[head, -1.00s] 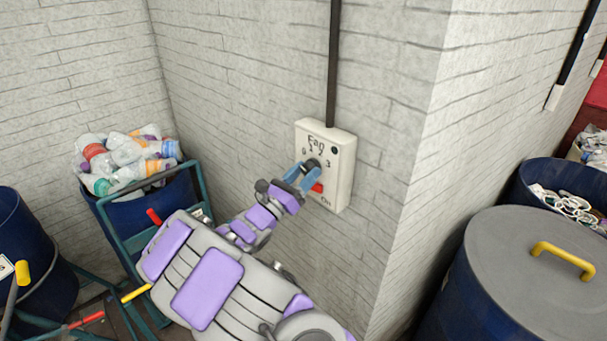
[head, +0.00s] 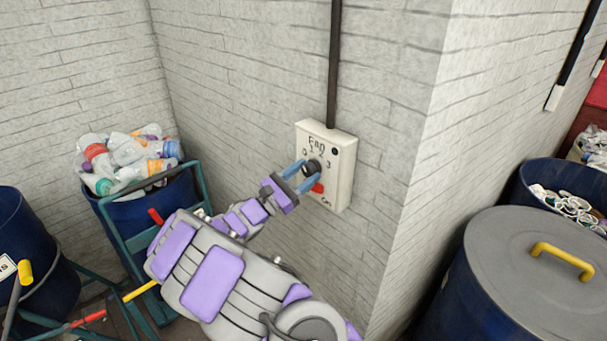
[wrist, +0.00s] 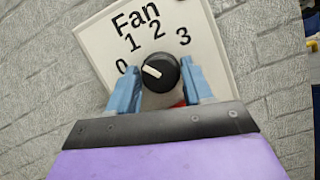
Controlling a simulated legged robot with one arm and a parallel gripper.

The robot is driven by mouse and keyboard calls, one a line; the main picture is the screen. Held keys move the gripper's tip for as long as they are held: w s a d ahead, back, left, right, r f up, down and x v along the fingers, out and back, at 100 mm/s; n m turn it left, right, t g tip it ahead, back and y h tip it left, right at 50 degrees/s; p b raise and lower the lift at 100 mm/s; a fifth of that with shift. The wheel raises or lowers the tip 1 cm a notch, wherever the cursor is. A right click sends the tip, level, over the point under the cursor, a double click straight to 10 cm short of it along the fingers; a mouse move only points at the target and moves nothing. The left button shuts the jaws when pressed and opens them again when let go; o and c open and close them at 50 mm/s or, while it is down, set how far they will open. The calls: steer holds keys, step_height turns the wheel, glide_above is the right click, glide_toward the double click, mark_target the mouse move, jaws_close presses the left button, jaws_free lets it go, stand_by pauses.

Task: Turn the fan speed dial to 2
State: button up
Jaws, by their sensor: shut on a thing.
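The fan box (head: 342,170) is a white panel on the brick wall, marked Fan with 0, 1, 2 and 3. Its round black dial (wrist: 160,73) has a white pointer. In the wrist view the pointer aims left and slightly up, close to 0 and a little toward 1. My gripper (head: 310,173) is shut on the dial, with one blue finger on each side of it. In the wrist view the fingers (wrist: 160,82) flank the dial, and all the numbers stay visible.
A red switch (head: 317,188) sits just below the dial, partly hidden by a finger. A dark conduit (head: 333,65) rises from the box. A bin of bottles (head: 150,212) stands at left, a grey-lidded barrel (head: 500,250) at right. The wall's corner is right of the box.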

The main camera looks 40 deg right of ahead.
steer(key=m+g+y, duration=0.1)
steer(key=m, duration=0.2)
steer(key=m+g+y+b, duration=0.1)
steer(key=m+g, duration=0.1)
steer(key=m, duration=0.2)
steer(key=shift+w+m, duration=0.15)
steer(key=shift+m, duration=0.15)
steer(key=m+y+b, duration=0.1)
steer(key=m, duration=0.1)
steer(key=m+g+b, duration=0.1)
steer(key=m, duration=0.2)
steer(key=shift+r+y, duration=0.15)
steer(key=shift+y, duration=0.25)
steer(key=shift+m, duration=0.5)
steer(key=o, duration=0.9)
steer(key=shift+d, duration=0.1)
steer(key=shift+p+v, duration=2.15)
steer(key=shift+v, duration=6.6)
